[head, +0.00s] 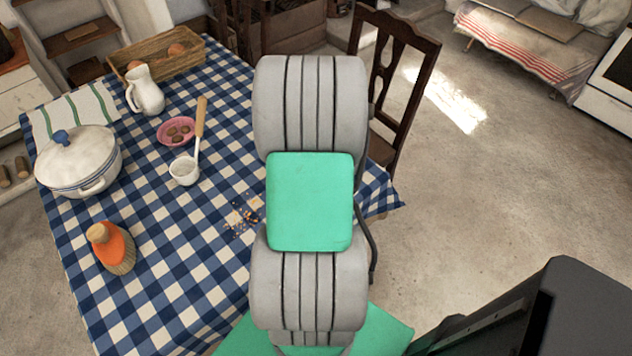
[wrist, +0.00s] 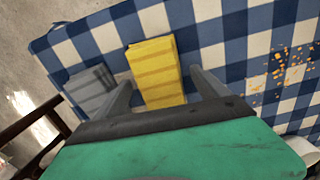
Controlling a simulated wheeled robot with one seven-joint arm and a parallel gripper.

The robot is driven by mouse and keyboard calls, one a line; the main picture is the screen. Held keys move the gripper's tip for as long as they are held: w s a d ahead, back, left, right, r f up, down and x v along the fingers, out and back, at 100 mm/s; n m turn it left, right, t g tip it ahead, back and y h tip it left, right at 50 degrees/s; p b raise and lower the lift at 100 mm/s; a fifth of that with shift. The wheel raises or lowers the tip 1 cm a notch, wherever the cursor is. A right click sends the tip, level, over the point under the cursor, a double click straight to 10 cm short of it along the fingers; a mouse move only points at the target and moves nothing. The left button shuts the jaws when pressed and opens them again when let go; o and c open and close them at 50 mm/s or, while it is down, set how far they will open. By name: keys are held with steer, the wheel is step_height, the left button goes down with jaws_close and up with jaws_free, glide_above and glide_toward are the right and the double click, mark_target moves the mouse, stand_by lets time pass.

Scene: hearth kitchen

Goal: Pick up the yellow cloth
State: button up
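The yellow cloth (wrist: 155,68) is a folded, faintly striped rectangle on the blue checked tablecloth, seen in the wrist view. My gripper (wrist: 160,78) is open, with one finger to the left of the cloth and one to the right. Small gaps seem to show between the fingers and the cloth. I cannot tell how far the fingertips are above the table. The near end of the cloth is hidden by my gripper body. In the head view my arm hides both the cloth and the fingers.
A grey folded item (wrist: 90,90) lies close left of the cloth. Crumbs (wrist: 290,65) are scattered to the right. The checked table (head: 185,285) also bears a lidded pot (head: 80,165), an orange-topped brush (head: 113,248), a ladle (head: 186,168) and a pink dish (head: 177,131). A chair (head: 400,75) stands behind.

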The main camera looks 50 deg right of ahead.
steer(key=c, duration=1.3)
steer(key=shift+r, duration=0.1)
steer(key=shift+r, duration=0.25)
step_height(320, 180, up, 3)
steer(key=shift+f, duration=0.2)
steer(key=a+r, duration=0.1)
steer(key=s+r, duration=0.1)
steer(key=a+r, duration=0.1)
steer(key=r, duration=0.1)
steer(key=shift+s+a, duration=0.35)
steer(key=shift+s, duration=0.05)
steer(key=s+a+r, duration=0.2)
steer(key=a, duration=0.1)
steer(key=s+a+r, duration=0.2)
steer(key=a, duration=0.1)
steer(key=s+a+r, duration=0.1)
steer(key=a, duration=0.2)
steer(key=shift+s+r+b, duration=0.35)
steer(key=shift+s+r, duration=0.05)
